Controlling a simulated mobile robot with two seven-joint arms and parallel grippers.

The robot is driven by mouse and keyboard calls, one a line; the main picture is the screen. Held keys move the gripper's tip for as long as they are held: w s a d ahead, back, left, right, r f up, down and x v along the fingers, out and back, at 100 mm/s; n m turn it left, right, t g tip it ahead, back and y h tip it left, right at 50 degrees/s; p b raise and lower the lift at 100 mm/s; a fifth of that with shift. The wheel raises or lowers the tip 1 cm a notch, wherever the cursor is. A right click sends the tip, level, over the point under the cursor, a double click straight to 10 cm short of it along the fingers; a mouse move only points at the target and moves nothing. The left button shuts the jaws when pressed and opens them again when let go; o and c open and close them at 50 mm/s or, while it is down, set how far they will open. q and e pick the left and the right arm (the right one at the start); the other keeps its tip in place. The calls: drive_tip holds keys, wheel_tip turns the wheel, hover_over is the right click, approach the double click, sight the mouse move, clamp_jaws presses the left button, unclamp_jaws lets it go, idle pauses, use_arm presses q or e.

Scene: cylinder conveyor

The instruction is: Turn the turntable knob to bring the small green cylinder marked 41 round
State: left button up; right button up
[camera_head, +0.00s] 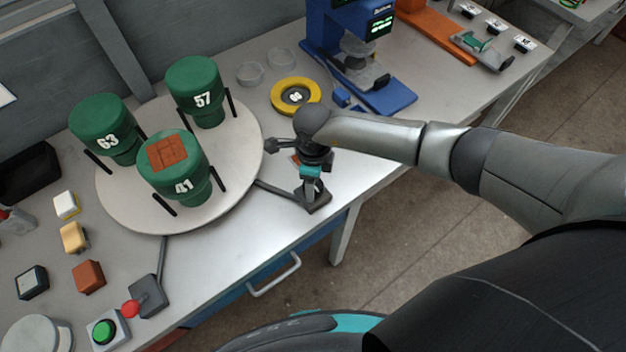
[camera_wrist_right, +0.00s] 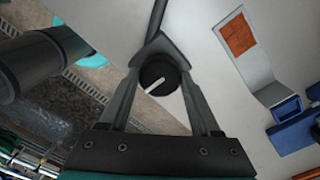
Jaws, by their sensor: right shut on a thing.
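The green cylinder marked 41 (camera_head: 176,172) stands upright at the front of the round pale turntable (camera_head: 228,190), with a brown-orange patch on its top. Two more green cylinders stand on the turntable, marked 63 (camera_head: 103,135) at the left and 57 (camera_head: 196,90) at the back. My right gripper (camera_head: 314,190) points down beside the turntable's right side. In the wrist view its fingers (camera_wrist_right: 160,80) are shut on the black round knob (camera_wrist_right: 157,72), which has a white pointer line. In the head view the gripper mostly hides the knob. My left gripper is out of view.
A yellow ring (camera_head: 285,92) and a blue machine (camera_head: 330,45) stand behind my right gripper. Coloured blocks (camera_head: 75,237), a red-knobbed lever (camera_head: 131,308) and a green button (camera_head: 103,331) are at the front left. The table's front edge runs close to the gripper.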

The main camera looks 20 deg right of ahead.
drive_tip(key=shift+c, duration=1.1)
drive_tip(key=shift+n+b, duration=0.3)
drive_tip(key=shift+b, duration=0.05)
drive_tip(key=o, duration=1.4)
drive_tip(key=shift+r, duration=0.1)
wheel_tip(320, 180, up, 15)
drive_tip(key=shift+r, duration=0.1)
